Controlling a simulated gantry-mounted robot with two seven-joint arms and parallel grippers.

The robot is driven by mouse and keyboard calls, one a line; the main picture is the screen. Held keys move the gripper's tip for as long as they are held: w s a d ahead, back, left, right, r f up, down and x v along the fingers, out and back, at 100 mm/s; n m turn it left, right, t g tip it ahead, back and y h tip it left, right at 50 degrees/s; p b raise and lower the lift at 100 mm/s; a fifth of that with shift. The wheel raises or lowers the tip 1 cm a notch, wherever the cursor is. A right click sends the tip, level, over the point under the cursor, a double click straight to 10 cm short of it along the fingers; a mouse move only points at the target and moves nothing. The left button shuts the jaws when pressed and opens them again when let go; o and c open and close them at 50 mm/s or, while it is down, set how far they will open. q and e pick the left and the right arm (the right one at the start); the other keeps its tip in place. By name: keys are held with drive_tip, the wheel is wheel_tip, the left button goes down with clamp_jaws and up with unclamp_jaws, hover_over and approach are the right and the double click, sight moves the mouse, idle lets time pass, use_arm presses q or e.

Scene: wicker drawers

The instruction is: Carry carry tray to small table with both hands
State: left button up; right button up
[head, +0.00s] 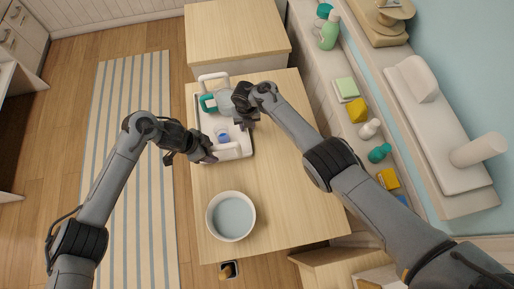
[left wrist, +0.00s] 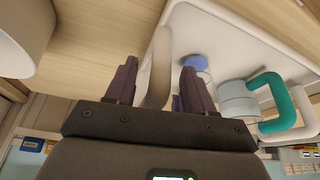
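The white carry tray (head: 236,152) sits on a light wooden table (head: 280,180), with a raised handle at its far end. It holds a teal-handled mug (head: 208,103) and a small blue item (head: 223,137). My left gripper (head: 208,153) is at the tray's near left. In the left wrist view my left gripper (left wrist: 157,85) is open, its fingers on either side of the white tray handle (left wrist: 159,65), with gaps visible. My right gripper (head: 247,122) is over the tray's right side; its fingers are too small and dark to judge. Another wooden-topped surface (head: 235,40) stands beyond the table.
A white bowl (head: 231,216) stands on the near part of the table. A ledge on the right holds a green bottle (head: 329,32), a yellow block (head: 357,110) and several other items. A striped rug (head: 120,75) lies on the floor to the left.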

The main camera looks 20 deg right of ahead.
use_arm(q)
drive_tip(key=shift+r, duration=0.1)
use_arm(e)
drive_tip(key=shift+s, duration=0.1)
drive_tip(key=shift+r, duration=0.1)
use_arm(q)
drive_tip(key=v, duration=1.1)
drive_tip(key=shift+a+r, duration=0.25)
drive_tip(key=shift+r, duration=0.1)
use_arm(e)
wheel_tip(320, 180, up, 12)
use_arm(q)
drive_tip(key=shift+r, duration=0.1)
